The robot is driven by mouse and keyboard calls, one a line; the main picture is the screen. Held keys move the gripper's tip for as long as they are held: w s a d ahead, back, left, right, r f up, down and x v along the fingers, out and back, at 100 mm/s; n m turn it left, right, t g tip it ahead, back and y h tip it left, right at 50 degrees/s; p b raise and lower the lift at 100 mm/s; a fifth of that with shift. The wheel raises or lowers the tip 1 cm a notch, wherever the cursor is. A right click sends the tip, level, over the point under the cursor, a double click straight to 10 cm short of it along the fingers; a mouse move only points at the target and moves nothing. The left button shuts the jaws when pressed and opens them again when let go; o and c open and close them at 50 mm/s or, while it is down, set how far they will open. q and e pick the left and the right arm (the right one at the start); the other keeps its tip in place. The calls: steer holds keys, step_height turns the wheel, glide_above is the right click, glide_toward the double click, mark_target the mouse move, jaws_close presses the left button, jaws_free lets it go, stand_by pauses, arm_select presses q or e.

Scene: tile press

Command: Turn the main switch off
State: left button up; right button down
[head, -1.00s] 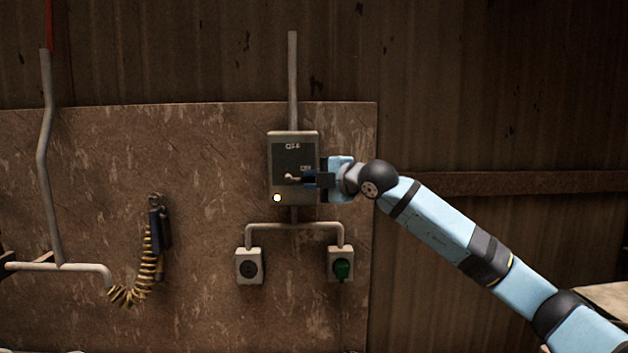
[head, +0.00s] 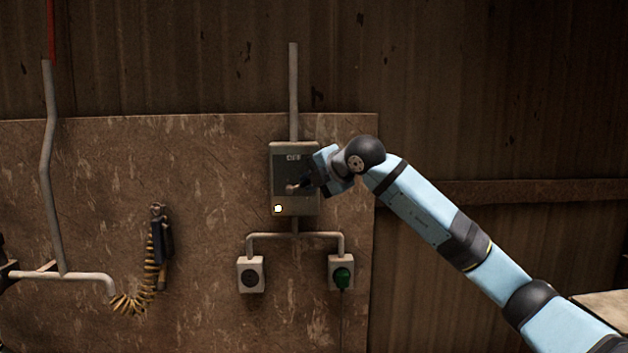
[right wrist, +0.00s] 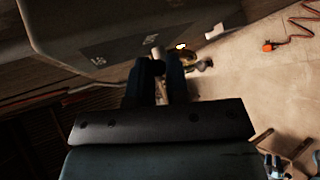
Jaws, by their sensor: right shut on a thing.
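The main switch box (head: 309,207) is a grey box with a dark face plate, mounted on a brown wall board. A light label shows at the top of the plate, and a small white lamp (head: 278,209) is lit at its lower left. My right gripper (head: 302,187) is at the front of the box, tilted, shut on the switch handle (head: 292,188). In the right wrist view the fingers (right wrist: 161,75) close around the pale handle (right wrist: 158,53), beside the dark plate (right wrist: 120,45). The handle's exact angle is partly hidden by the fingers. My left gripper is not in view.
Below the box, pipes lead to a grey box with a black button (head: 250,275) and one with a green button (head: 342,277). A coiled yellow hose with a dark tool (head: 160,240) hangs at left.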

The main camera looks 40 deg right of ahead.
steer(key=shift+w+a+r+n+g+h+p, duration=0.15)
steer(key=shift+a+r+n+g+h+p, duration=0.05)
steer(key=shift+r+n+g+h+p, duration=0.2)
steer(key=shift+w+a+r+n+g+h+p, duration=0.1)
steer(key=shift+a+r+n+g+h+p, duration=0.15)
steer(key=shift+r+h+p, duration=0.2)
steer(key=a+n+g+h+p, duration=0.1)
steer(key=w+a+r+n+g+h+p, duration=0.1)
steer(key=g+h, duration=0.1)
steer(key=shift+w+r, duration=0.1)
steer(key=shift+r, duration=0.05)
steer(key=shift+w+a+r+n+g+h, duration=0.15)
steer(key=shift+a+n+g+h, duration=0.1)
steer(key=shift+n+h, duration=0.15)
steer(key=shift+w+a+f+n+g+h, duration=0.15)
steer(key=shift+n+g+h, duration=0.1)
steer(key=shift+h, duration=0.2)
steer(key=shift+w+a+n+g+h, duration=0.25)
steer(key=shift+a+n+h, duration=0.15)
steer(key=shift+h, duration=0.3)
